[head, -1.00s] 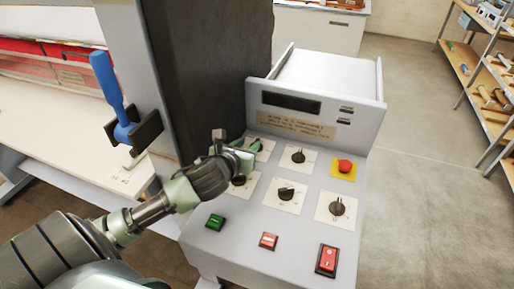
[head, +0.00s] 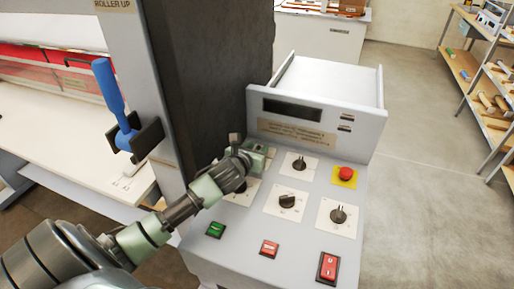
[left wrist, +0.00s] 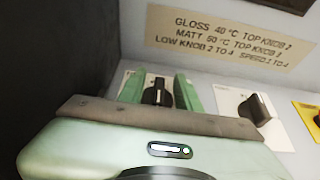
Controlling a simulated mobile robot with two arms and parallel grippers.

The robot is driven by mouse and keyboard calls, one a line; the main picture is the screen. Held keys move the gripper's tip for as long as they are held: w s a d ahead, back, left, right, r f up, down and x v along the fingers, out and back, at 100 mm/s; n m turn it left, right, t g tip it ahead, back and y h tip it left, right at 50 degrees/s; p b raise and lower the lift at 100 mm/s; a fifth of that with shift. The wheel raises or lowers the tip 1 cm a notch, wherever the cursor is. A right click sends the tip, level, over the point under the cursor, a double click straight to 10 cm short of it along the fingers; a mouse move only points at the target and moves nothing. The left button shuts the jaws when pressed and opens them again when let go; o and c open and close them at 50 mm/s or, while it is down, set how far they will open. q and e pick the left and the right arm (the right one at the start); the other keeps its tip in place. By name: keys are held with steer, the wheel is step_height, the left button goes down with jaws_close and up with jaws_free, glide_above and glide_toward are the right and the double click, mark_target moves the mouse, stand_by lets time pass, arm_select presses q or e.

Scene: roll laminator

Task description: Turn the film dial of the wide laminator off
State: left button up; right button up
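The wide laminator's control panel (head: 245,225) carries several black dials on white plates; their labels are too small to read in the head view. My left gripper (head: 257,160) is over the upper-left dial, which it hides there. In the left wrist view that black dial (left wrist: 157,92) stands between the two green fingers of my left gripper (left wrist: 158,90). The fingers are open, with a gap visible on each side of the dial. The upper-middle dial (head: 299,163) is to the right, and it also shows in the left wrist view (left wrist: 256,108). My right gripper is not in view.
A red emergency button (head: 346,173) sits on yellow at the panel's right. Green (head: 215,229) and red (head: 269,248) buttons and a red rocker switch (head: 328,267) line the front. A dark upright column (head: 215,80) stands close left of the gripper. A blue-handled lever (head: 109,90) is farther left.

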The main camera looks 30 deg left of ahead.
arm_select(q)
jaws_close()
